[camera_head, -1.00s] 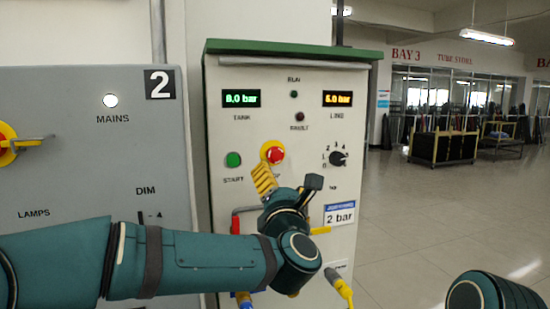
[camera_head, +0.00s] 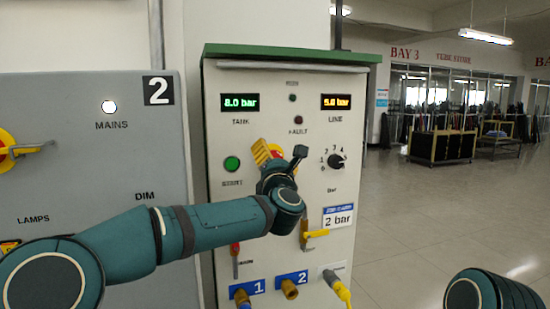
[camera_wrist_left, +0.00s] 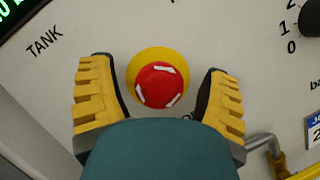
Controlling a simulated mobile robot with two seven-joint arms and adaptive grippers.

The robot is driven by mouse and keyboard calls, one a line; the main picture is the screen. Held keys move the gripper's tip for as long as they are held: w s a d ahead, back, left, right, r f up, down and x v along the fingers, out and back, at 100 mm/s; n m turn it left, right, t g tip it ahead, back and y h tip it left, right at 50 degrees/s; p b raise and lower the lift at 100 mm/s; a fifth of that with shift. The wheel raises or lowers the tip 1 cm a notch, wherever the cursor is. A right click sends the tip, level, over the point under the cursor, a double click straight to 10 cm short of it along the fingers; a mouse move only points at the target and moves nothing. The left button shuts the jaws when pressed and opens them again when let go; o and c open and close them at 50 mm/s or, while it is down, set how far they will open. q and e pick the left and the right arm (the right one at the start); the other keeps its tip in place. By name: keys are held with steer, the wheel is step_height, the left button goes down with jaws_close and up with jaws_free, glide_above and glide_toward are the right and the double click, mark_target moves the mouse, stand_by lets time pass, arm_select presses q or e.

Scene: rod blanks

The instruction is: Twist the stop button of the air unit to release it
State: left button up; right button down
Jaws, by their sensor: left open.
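The red stop button (camera_wrist_left: 158,86) with white arrow marks sits on a yellow round plate (camera_wrist_left: 146,60) on the front of the air unit (camera_head: 225,135). In the left wrist view it lies between the spread yellow fingers of my left gripper (camera_wrist_left: 158,95), with a gap on each side. The fingers look apart from the button. In the head view my left gripper (camera_head: 268,153) covers the button, and only a little red and yellow shows beside the fingers. My right gripper is not in view; only a piece of my right arm shows at the lower right.
The unit also carries a green start button (camera_head: 232,163), a selector knob (camera_head: 335,161), displays, a yellow-handled valve (camera_head: 314,234) and ports marked 1 (camera_head: 242,293) and 2 (camera_head: 290,288). A grey panel (camera_head: 90,180) stands at left. Open floor lies to the right.

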arm_select(q)
steer(key=c, duration=1.2)
